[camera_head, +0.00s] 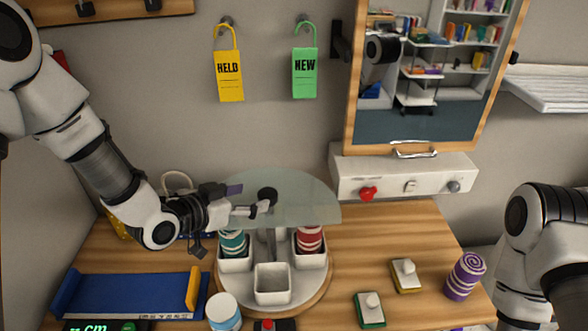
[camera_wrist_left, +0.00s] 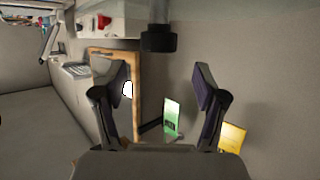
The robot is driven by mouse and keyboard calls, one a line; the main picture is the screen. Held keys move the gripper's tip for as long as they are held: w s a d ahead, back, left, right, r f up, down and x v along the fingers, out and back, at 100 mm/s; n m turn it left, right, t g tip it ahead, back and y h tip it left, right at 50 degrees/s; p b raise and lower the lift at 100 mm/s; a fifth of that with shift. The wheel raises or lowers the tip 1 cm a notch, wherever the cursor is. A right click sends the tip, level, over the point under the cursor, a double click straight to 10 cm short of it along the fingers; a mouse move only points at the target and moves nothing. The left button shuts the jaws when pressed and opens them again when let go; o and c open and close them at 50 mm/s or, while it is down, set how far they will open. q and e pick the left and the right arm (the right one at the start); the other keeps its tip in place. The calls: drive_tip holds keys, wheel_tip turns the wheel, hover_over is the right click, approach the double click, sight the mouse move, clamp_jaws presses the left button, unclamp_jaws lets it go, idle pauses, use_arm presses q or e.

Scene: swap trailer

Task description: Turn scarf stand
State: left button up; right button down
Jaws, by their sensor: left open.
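The scarf stand is a round turntable (camera_head: 293,297) with white bins under a clear glass disc (camera_head: 310,210), with a dark knob (camera_head: 268,195) above the disc. Its left bin holds a teal rolled scarf (camera_head: 233,241), its right bin a red one (camera_head: 310,238), and the front bin (camera_head: 272,284) looks empty. My left gripper (camera_head: 262,207) is at the knob; contact is unclear. In the left wrist view, my open fingers (camera_wrist_left: 161,85) have nothing between their tips, and a dark knob-like end on a post (camera_wrist_left: 158,40) shows beyond them. My right gripper is out of view.
A blue tray (camera_head: 130,295) lies front left, a white jar (camera_head: 224,312) front centre. A purple striped roll (camera_head: 464,276) and two blocks with knobs, green-based (camera_head: 370,310) and yellow-based (camera_head: 406,276), stand right. A mirror (camera_head: 430,75) and HELD (camera_head: 229,80) and NEW (camera_head: 304,75) tags hang behind.

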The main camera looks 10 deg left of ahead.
sight(265, 194)
use_arm(q)
drive_tip(key=p+x, duration=0.1)
drive_tip(key=x, duration=0.1)
drive_tip(key=shift+w+d+f+p, duration=0.15)
drive_tip(key=shift+w+d+p, duration=0.1)
drive_tip(key=shift+d+p, duration=0.1)
drive_tip(key=x, duration=0.4)
drive_tip(key=shift+f+p, duration=0.15)
drive_tip(key=shift+p, duration=0.2)
drive_tip(key=shift+s+a, duration=0.2)
drive_tip(key=shift+s, duration=0.15)
drive_tip(key=c, duration=0.3)
drive_tip(key=shift+a, duration=0.1)
clamp_jaws()
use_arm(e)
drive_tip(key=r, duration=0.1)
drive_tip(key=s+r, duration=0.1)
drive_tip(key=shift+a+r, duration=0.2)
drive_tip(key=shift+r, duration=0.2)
